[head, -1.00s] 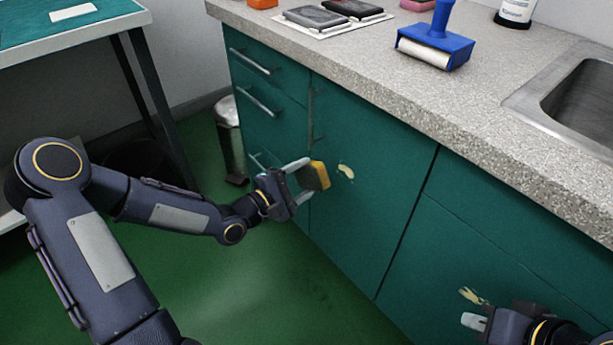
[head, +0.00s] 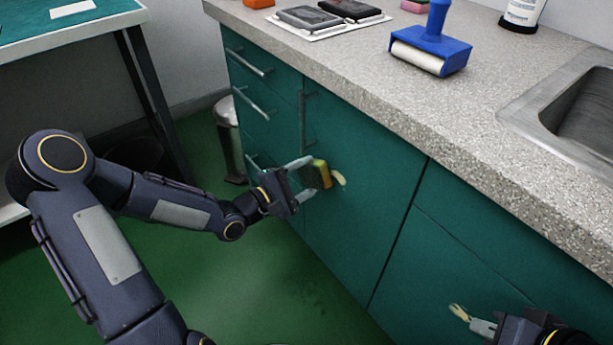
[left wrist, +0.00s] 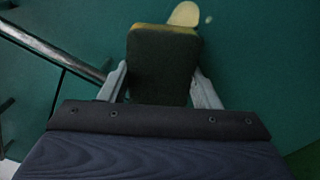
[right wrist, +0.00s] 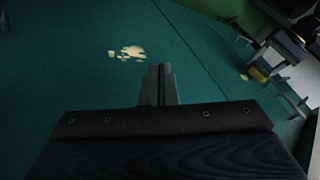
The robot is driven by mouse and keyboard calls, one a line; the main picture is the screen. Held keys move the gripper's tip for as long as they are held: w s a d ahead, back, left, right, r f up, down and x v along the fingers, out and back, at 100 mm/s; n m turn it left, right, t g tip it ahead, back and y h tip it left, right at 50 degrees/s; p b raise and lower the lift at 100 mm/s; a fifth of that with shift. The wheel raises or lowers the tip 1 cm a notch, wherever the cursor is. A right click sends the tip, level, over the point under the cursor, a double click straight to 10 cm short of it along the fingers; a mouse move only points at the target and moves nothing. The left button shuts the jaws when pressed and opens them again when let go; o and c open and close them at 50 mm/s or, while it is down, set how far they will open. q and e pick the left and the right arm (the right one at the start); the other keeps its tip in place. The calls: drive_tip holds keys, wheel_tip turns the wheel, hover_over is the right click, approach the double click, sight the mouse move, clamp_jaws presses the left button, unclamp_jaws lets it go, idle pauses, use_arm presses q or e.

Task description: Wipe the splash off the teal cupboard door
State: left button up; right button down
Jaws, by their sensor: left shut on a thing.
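My left gripper (head: 306,180) is shut on a sponge (head: 318,174), dark green with a yellow layer, held at the teal cupboard door (head: 362,215). A pale yellow splash (head: 339,179) shows just right of the sponge; contact is unclear. In the left wrist view the sponge (left wrist: 162,65) sits between the fingers, and the splash (left wrist: 184,14) shows beyond its yellow edge. Another pale splash (head: 460,313) is on the teal door farther right, beside my right gripper (head: 482,328). The right wrist view shows this gripper (right wrist: 158,85) shut and empty, with that splash (right wrist: 127,52) ahead.
A speckled worktop (head: 350,80) overhangs the cupboards. On it are a blue roller (head: 432,50), dark pads (head: 310,17) and a sink (head: 580,115). Bar handles (head: 302,120) stick out by the left gripper. A metal bin (head: 229,140) and side table (head: 75,35) stand left.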

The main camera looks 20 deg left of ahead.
sight(318, 185)
use_arm(q)
drive_tip(key=shift+x, duration=1.05)
drive_tip(key=shift+s, duration=0.1)
drive_tip(key=shift+s+d, duration=0.55)
drive_tip(key=shift+d, duration=0.2)
drive_tip(key=shift+s+d, duration=0.6)
drive_tip(key=shift+d, duration=0.1)
drive_tip(key=shift+s+d+b, duration=0.2)
drive_tip(key=shift+s+d, duration=0.25)
drive_tip(key=shift+d, duration=0.25)
drive_tip(key=shift+s+d+b, duration=0.2)
drive_tip(key=shift+s+d, duration=0.25)
drive_tip(key=shift+d, duration=0.2)
drive_tip(key=shift+s+d+r, duration=0.1)
drive_tip(key=shift+s, duration=0.1)
drive_tip(key=shift+w+a+p, duration=0.35)
drive_tip(key=shift+w+a, duration=0.2)
drive_tip(key=shift+a, duration=0.2)
drive_tip(key=shift+w+a+p, duration=0.3)
drive_tip(key=shift+w+a, duration=0.25)
drive_tip(key=shift+a, duration=0.25)
drive_tip(key=shift+w+a+p, duration=0.6)
drive_tip(key=shift+w+a, duration=0.65)
drive_tip(key=shift+a, duration=0.15)
